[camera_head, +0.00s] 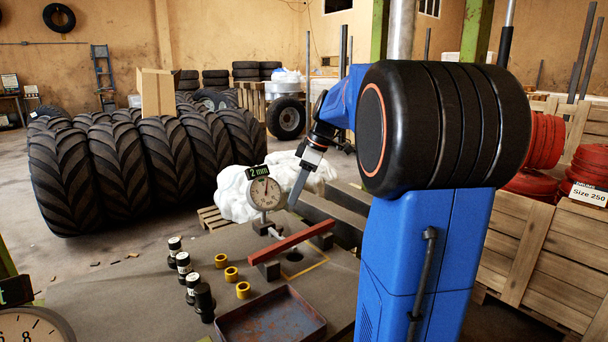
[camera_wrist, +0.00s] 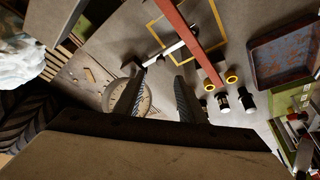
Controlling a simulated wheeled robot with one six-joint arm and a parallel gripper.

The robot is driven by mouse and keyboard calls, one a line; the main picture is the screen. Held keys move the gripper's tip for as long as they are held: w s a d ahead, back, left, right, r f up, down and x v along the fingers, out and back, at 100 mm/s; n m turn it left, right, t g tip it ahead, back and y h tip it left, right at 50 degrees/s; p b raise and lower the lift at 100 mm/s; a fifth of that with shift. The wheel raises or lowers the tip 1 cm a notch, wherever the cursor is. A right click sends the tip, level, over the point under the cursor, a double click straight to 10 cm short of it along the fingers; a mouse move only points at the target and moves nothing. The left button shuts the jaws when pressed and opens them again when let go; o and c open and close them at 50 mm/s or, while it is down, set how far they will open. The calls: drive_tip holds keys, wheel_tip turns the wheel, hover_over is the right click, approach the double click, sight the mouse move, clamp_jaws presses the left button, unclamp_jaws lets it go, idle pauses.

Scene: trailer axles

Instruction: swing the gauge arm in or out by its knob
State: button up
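The gauge is a round pale dial (camera_head: 266,193) under a "2 mm" sign, standing at the table's far edge in the head view. Part of its dial (camera_wrist: 144,101) shows behind my fingers in the wrist view. A pale gauge arm (camera_wrist: 165,53) reaches from near the dial towards the red bar (camera_wrist: 194,40). I cannot clearly make out its knob. My gripper (camera_head: 293,202) points down just right of the dial in the head view. In the wrist view my gripper (camera_wrist: 160,76) has its two fingers apart, with nothing seen between them.
A rusty tray (camera_head: 271,327) is in front. White wrapped bundles (camera_head: 238,194) lie behind the gauge.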

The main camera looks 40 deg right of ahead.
drive_tip(key=v, duration=0.6)
idle(0.5)
